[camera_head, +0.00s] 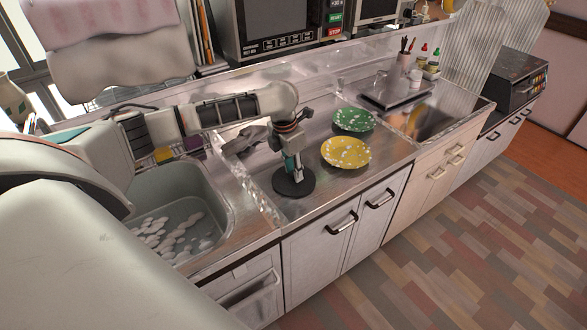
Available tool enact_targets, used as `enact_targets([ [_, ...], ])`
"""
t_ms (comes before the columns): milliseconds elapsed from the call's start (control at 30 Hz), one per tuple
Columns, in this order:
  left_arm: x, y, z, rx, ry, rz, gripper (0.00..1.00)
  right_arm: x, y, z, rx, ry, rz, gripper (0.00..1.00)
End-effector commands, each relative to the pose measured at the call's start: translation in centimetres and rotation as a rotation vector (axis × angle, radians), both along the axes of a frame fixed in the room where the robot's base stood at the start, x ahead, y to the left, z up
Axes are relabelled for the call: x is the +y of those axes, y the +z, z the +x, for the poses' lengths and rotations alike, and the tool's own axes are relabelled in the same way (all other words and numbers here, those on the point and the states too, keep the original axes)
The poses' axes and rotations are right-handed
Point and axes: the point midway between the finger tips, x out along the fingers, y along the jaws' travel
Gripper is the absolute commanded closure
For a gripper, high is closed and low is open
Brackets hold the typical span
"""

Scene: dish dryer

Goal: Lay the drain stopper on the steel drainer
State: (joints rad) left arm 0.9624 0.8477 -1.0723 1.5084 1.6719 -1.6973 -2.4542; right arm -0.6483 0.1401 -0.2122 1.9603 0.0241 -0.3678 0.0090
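The drain stopper, a flat black disc (293,184), is in the head view just below my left gripper (296,176). My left gripper points down at the middle of the disc, and its fingers look closed on the stopper's centre. The disc is level over the near left part of the steel drainer (327,188), the shiny steel surface right of the sink. I cannot tell whether the disc touches the steel or hangs just above it. My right gripper is not in view.
A yellow spotted plate (346,153) and a green spotted plate (354,120) lie right of the stopper. A sink (217,206) with white pieces in it is at the left. A dark grey item (243,141) lies behind my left gripper.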

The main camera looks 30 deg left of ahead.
Motion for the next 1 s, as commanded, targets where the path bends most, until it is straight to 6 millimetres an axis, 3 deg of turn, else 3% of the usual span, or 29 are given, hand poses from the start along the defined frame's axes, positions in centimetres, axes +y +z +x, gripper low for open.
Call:
enact_targets([
  [467,0.0,0.9,0.0,-0.001,0.001,-0.002,0.66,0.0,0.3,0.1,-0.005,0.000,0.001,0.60],
  [1000,0.6,10.6,-1.4,-0.001,0.000,0.001,0.66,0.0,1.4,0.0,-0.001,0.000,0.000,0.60],
])
